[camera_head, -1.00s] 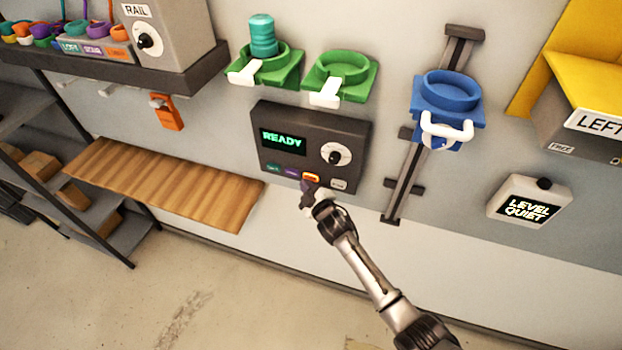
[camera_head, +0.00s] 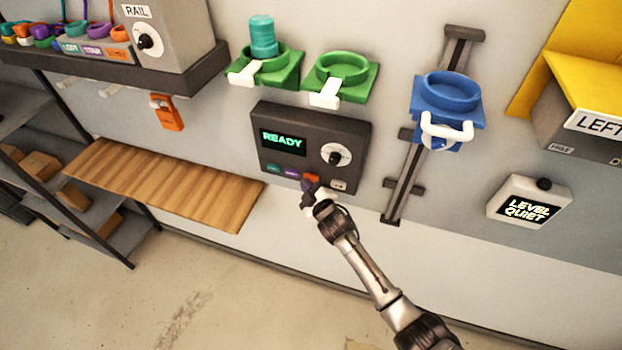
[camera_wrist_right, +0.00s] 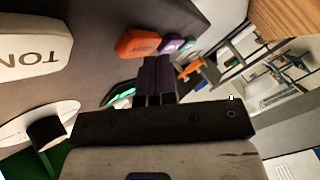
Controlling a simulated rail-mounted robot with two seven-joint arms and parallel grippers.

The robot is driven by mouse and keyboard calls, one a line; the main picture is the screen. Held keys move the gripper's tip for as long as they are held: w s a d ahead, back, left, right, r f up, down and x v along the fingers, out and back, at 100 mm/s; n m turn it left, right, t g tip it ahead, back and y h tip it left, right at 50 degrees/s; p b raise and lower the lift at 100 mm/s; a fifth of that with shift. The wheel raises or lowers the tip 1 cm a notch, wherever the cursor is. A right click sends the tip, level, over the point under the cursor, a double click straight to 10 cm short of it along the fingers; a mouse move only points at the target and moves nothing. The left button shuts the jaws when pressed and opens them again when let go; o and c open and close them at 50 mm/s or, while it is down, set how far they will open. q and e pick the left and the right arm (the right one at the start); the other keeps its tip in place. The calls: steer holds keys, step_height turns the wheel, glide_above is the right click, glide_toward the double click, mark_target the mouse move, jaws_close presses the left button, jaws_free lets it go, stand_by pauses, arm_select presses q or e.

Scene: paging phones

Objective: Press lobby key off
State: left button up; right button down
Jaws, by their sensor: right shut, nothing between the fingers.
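The dark control panel (camera_head: 262,120) on the wall has a green READY display (camera_head: 282,142) and a row of keys along its lower edge. The orange key (camera_head: 311,177) looks unlit; I take it to be the lobby key. It also shows in the right wrist view (camera_wrist_right: 138,43), where its label is too small to read surely. My right gripper (camera_head: 309,190) is shut and empty, its tips at the orange key's lower edge in the head view. In the right wrist view its fingers (camera_wrist_right: 158,65) are together just beside the key. I cannot tell whether they touch it. My left gripper is not in view.
A purple key (camera_head: 291,173) sits left of the orange one and a pale key (camera_head: 338,185) right of it. A white dial (camera_head: 336,154) is above. Green holders (camera_head: 342,78) hang over the panel, a blue holder (camera_head: 447,95) to the right, a wooden shelf (camera_head: 165,180) to the left.

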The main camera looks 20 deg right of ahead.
steer(key=shift+s+a, duration=0.1)
steer(key=s+a+p, duration=0.2)
steer(key=s+a, duration=0.2)
steer(key=shift+s, duration=0.25)
stand_by(0.5)
stand_by(2.1)
